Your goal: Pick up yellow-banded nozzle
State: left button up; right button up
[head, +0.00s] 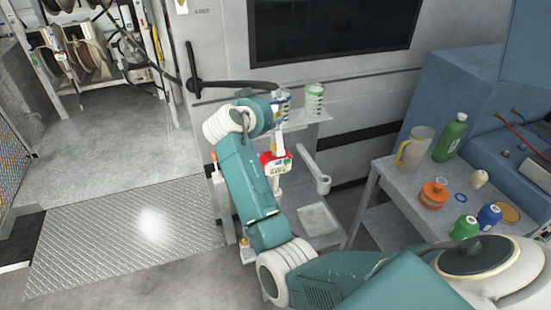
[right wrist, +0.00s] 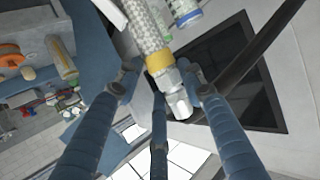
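The yellow-banded nozzle (right wrist: 160,62) shows in the right wrist view, with a pale braided body above the yellow band and a metal tip below it. It lies between the blue fingers of my right gripper (right wrist: 160,80). The fingers are spread around it, with a gap on the left side; the right fingertip is very close to the metal tip, and contact is unclear. In the head view my right gripper (head: 281,104) is at the small wall shelf, and its wrist and fingers hide the nozzle. My left gripper is not in view.
A green-and-white container (head: 313,100) stands on the shelf (head: 305,122) just right of the gripper. A red-and-white item (head: 275,164) is below. The grey table (head: 400,190) at right holds a jug (head: 414,150), a green bottle (head: 451,138) and small containers. The floor at left is clear.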

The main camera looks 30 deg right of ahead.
jog(key=shift+d, duration=0.1)
jog(key=c, duration=0.4)
jog(key=shift+d+f, duration=0.15)
jog(key=shift+d, duration=0.05)
grip_shut()
jog(key=shift+d, duration=0.15)
jog(key=shift+w+r, duration=0.1)
jog(key=shift+r, duration=0.15)
pick_arm(q)
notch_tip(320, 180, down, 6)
jog(key=b, duration=0.6)
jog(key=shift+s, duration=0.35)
pick_arm(e)
notch_tip(320, 180, up, 20)
jog(key=shift+f, duration=0.2)
jog(key=shift+d, duration=0.1)
jog(key=shift+f, duration=0.1)
